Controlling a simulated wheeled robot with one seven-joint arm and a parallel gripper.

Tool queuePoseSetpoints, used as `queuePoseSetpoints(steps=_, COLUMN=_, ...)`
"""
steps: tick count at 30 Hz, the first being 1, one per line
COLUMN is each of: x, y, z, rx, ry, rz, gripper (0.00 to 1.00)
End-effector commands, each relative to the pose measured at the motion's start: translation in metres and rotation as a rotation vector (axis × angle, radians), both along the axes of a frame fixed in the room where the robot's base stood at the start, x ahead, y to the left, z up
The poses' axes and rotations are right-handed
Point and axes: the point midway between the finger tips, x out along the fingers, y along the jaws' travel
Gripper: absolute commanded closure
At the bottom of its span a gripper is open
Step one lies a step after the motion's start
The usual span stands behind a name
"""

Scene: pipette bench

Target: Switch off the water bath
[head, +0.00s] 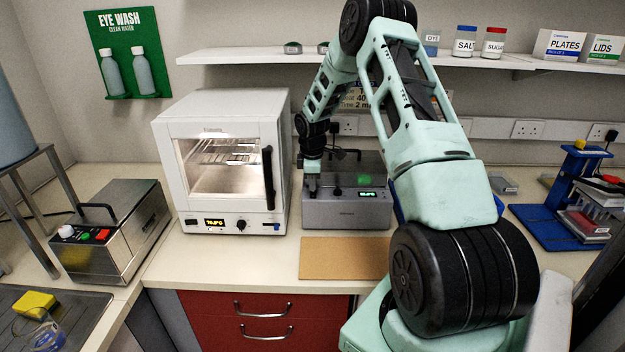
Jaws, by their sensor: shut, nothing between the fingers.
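The water bath appears to be the low grey unit (347,213) at the back of the bench, right of the white oven. It has a dark top, a black knob on its front and a lit green display (368,194) at front right. A green patch shows on its top. My gripper (312,188) points down at the unit's front left corner, shut and empty. It hides that part of the panel. Its fingertips are small here, and I cannot tell whether they touch it.
The white oven (222,104) with a lit orange display stands close left of my gripper. A steel box (112,232) with a knob and green and red buttons is further left. A brown board (343,258) lies in front of the grey unit. A shelf (250,56) runs above.

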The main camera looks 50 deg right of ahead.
Motion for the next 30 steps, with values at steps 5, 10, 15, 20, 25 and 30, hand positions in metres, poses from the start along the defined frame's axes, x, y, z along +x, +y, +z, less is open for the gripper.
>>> queuePoseSetpoints(steps=5, x=0.000, y=-0.001, z=-0.007, rx=0.001, ry=0.001, rz=0.000, gripper=1.00)
queuePoseSetpoints(steps=10, x=0.001, y=-0.001, z=-0.008, rx=0.000, ry=0.000, rz=0.000, gripper=1.00)
queuePoseSetpoints(steps=15, x=0.001, y=-0.001, z=-0.009, rx=0.000, ry=0.000, rz=0.000, gripper=1.00)
queuePoseSetpoints(steps=20, x=0.002, y=-0.003, z=-0.015, rx=0.000, ry=0.000, rz=0.000, gripper=1.00)
queuePoseSetpoints(steps=25, x=0.001, y=-0.002, z=-0.016, rx=0.002, ry=0.003, rz=0.000, gripper=1.00)
queuePoseSetpoints(steps=30, x=-0.001, y=0.000, z=-0.017, rx=0.003, ry=0.005, rz=0.000, gripper=1.00)
